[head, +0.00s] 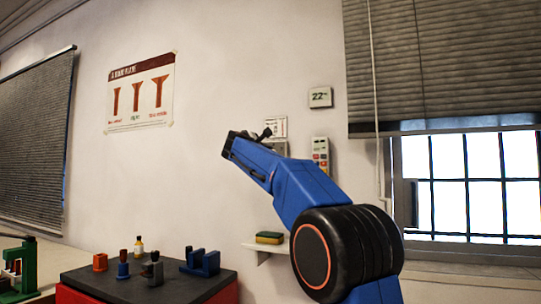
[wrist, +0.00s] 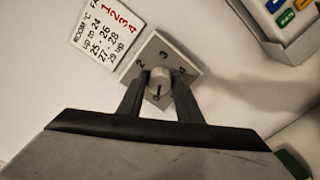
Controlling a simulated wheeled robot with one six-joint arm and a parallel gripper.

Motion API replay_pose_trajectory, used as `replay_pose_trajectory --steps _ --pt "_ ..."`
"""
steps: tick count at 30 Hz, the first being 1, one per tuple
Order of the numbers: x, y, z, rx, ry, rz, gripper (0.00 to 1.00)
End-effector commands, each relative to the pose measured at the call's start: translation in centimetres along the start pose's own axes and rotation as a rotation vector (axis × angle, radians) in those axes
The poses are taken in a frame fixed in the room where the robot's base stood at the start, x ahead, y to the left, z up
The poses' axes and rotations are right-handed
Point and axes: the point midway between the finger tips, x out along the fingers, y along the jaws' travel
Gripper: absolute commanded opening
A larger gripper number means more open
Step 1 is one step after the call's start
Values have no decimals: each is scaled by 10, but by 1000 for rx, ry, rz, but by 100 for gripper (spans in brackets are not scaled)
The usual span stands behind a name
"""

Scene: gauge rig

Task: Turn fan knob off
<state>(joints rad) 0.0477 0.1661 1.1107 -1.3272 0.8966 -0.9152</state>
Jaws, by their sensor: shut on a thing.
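The fan knob (wrist: 160,78) is a grey knob on a pale square dial plate (wrist: 162,52) on the wall. The figures 2, 3 and 4 show around its upper side in the wrist view. My gripper (wrist: 160,84) is shut on the knob, a finger on each side. A small dark mark shows between the fingers on the lower side; I cannot tell for sure which figure the knob points at. In the head view my gripper (head: 264,137) is at the wall, and the arm hides most of the dial.
A card (wrist: 107,30) beside the dial lists room temperatures against fan figures 1 to 4. A wall display (head: 320,97) reads 22. A panel with coloured buttons (head: 320,154) hangs right of the dial. A sponge (head: 269,237) lies on a small shelf (head: 259,249) below.

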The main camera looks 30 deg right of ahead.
Motion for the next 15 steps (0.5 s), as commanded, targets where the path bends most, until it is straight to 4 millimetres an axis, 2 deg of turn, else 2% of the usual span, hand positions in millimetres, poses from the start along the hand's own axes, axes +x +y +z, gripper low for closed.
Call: replay_pose_trajectory --steps 11,12,14,15 --pt "0 -1 -2 -5 2 -2 10" --pt "0 -1 -2 -5 2 -2 39" --pt "0 -1 -2 -5 1 -2 50" --pt "0 -1 -2 -4 1 -2 50"
